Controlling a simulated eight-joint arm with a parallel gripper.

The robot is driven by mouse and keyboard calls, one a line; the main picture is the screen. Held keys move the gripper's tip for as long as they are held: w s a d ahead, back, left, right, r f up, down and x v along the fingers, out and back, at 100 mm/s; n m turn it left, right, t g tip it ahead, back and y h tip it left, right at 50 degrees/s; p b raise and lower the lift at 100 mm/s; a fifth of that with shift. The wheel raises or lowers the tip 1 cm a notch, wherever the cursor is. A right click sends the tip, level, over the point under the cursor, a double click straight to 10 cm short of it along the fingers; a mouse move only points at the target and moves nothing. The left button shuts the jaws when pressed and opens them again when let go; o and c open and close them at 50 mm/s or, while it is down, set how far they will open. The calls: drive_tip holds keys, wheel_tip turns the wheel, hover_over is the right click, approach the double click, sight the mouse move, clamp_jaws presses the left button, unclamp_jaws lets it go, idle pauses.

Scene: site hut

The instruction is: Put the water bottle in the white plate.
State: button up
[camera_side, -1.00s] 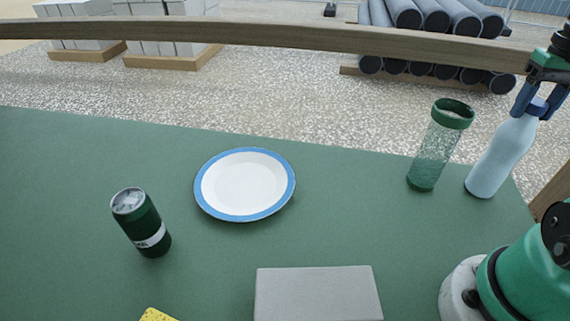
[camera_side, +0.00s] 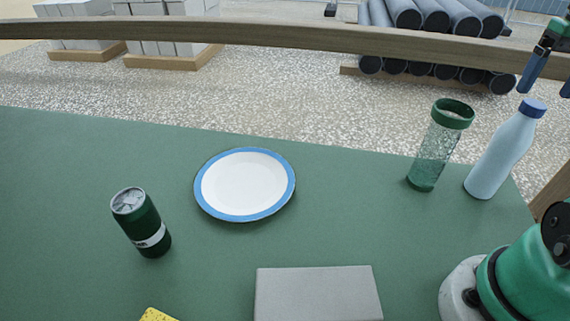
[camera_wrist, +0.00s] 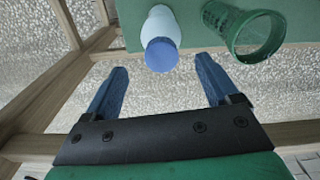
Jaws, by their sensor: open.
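The water bottle (camera_side: 501,154) is pale blue with a dark blue cap and stands upright at the right end of the green table. It also shows in the wrist view (camera_wrist: 161,27), where its blue cap lies beyond and between the fingertips. The white plate (camera_side: 244,184) has a blue rim and lies empty in the middle of the table. My gripper (camera_side: 547,84) is open and empty, above the bottle and slightly to its right, apart from it. Its two blue fingers also show in the wrist view (camera_wrist: 161,78).
A green-rimmed clear tumbler (camera_side: 434,150) stands close left of the bottle; it also shows in the wrist view (camera_wrist: 245,30). A dark green can (camera_side: 141,224), a grey block (camera_side: 317,293) and a yellow sponge-like piece (camera_side: 156,315) sit nearer. Table around the plate is clear.

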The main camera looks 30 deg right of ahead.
sight(535, 103)
drive_tip(key=shift+o, duration=0.4)
drive_tip(key=shift+r, duration=0.6)
drive_tip(key=shift+w, duration=0.1)
drive_tip(key=shift+f, duration=2.85)
clamp_jaws()
